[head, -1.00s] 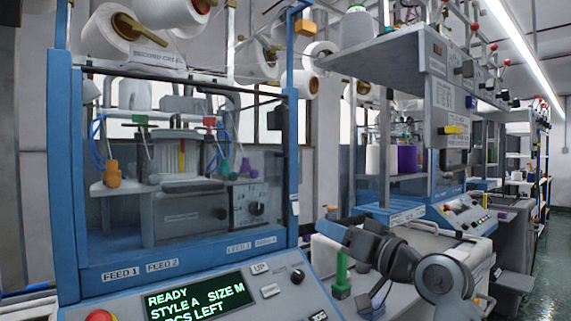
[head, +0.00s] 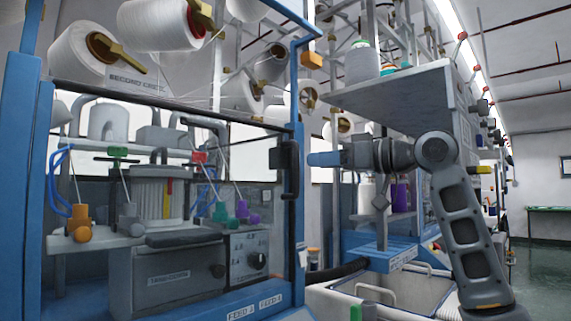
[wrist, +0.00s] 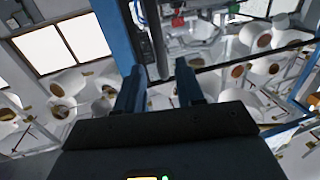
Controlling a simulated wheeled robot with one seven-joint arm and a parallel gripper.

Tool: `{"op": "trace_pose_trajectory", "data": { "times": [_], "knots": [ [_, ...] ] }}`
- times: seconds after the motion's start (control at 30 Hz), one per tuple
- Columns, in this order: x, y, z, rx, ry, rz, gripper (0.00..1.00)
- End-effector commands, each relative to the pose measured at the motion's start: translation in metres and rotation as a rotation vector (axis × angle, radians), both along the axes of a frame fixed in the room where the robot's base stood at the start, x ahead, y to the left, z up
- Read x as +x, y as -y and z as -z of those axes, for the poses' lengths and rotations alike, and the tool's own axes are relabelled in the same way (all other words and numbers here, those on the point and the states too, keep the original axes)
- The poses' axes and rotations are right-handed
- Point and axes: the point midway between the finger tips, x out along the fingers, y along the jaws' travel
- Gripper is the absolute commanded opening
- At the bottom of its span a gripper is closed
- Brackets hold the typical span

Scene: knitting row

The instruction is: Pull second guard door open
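The near knitting machine has a clear guard door (head: 215,185) in a blue frame. It appears shut across the machine front. A dark upright handle (head: 290,170) sits on its right edge. My gripper (head: 312,159) is just right of the handle, pointing left at it. In the wrist view my gripper (wrist: 159,88) has its two blue fingers apart, with nothing held between them. The dark handle (wrist: 157,45) shows just beyond the gap between the fingertips, beside a blue frame post. The head view does not show clearly whether the fingers touch it.
Behind the door are orange, green and purple yarn feeders (head: 78,223) and a grey unit. White yarn cones (head: 160,25) hang above. A second machine with a grey shelf (head: 390,88) stands behind my arm. A white bin (head: 400,290) is below. The green floor at right is clear.

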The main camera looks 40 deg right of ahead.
Motion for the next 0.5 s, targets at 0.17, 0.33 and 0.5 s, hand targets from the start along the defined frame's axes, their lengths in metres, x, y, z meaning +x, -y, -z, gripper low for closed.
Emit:
{"op": "trace_pose_trajectory", "data": {
  "times": [0.17, 0.33, 0.5],
  "knots": [
    [0.026, -0.007, -0.001, 0.001, -0.001, -0.002, 0.38],
    [0.050, -0.012, -0.001, 0.002, 0.000, 0.000, 0.38],
    [0.065, -0.016, 0.000, 0.002, 0.000, 0.000, 0.38]
  ]
}}
